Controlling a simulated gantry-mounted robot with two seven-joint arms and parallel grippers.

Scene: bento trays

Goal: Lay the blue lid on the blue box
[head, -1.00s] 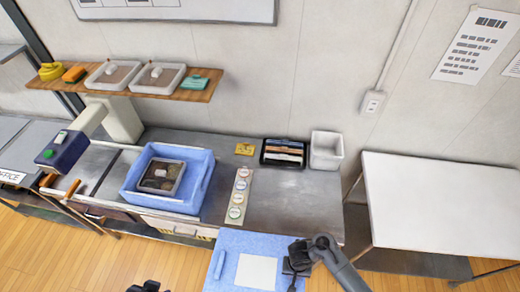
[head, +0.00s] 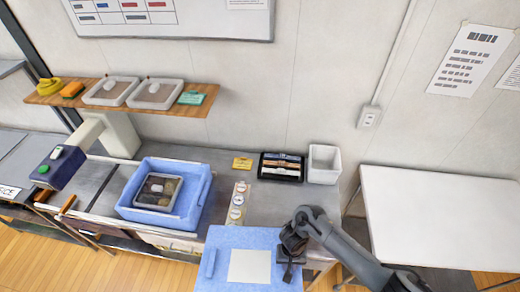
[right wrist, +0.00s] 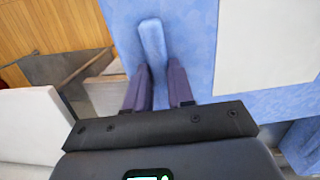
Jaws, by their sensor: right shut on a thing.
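The blue lid (head: 222,240) is a flat light-blue panel with a white sheet (head: 250,266) on it and a raised bar at its left edge. It is at the bottom of the head view, in front of the counter, right of the box. My right gripper (head: 289,252) is shut on the bar at the lid's right edge; this bar (right wrist: 152,40) also shows between the fingers (right wrist: 160,82) in the right wrist view. The blue box (head: 200,205) stands open on the counter with a smaller clear-rimmed tray of food (head: 157,190) inside. My left gripper is out of view.
Behind the lid are a strip of round labels (head: 239,195), a yellow card (head: 242,163), a black tray (head: 281,168) and a white bin (head: 324,164). A scanner-like device (head: 60,165) stands left of the box. A white table (head: 440,210) is at right.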

